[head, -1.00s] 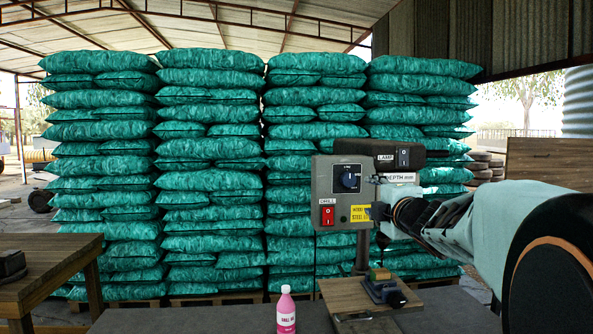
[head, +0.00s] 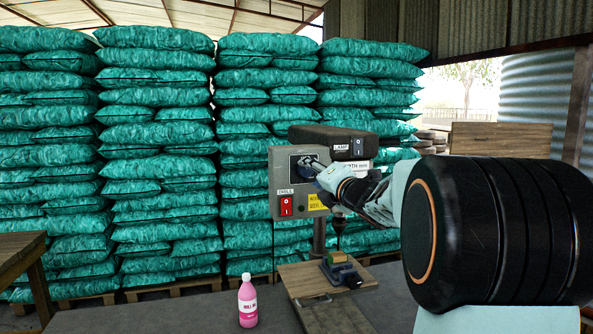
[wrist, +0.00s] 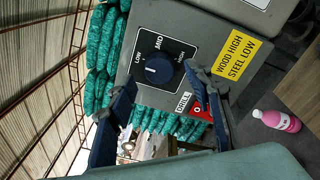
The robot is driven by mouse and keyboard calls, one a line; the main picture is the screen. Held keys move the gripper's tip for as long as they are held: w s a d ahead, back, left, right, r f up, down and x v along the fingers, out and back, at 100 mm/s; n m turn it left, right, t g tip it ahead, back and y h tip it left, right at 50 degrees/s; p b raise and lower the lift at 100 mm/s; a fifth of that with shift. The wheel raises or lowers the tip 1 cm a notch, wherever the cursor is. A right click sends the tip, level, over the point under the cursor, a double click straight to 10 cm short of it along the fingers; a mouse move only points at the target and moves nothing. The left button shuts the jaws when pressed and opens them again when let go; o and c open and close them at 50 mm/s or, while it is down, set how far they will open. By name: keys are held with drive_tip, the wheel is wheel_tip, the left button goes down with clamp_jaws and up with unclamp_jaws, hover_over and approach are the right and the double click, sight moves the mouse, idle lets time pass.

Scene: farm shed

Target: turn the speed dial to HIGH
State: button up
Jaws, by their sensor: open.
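The speed dial (wrist: 157,67) is a dark blue round knob on the grey drill head (wrist: 215,22). LOW, MID and HIGH are printed around it. It has a small white mark, but I cannot tell surely which label it points at. My gripper (wrist: 159,76) is open, its two fingers on either side of the dial in the wrist view. I cannot tell whether they touch it. In the head view my gripper (head: 312,168) is in front of the drill head's face and hides most of the dial.
A red DRILL switch (head: 286,206) sits below the dial, beside a yellow label (head: 316,201). A black LAMP box (head: 340,143) is on top. Below are a wooden drill table (head: 305,281) and a pink bottle (head: 247,303). Green sacks (head: 160,140) fill the back.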

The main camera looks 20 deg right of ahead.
sight(305, 170)
drive_tip(key=shift+w+a, duration=0.2)
drive_tip(key=shift+w, duration=1.25)
drive_tip(key=c, duration=1.2)
drive_tip(key=shift+o, duration=0.2)
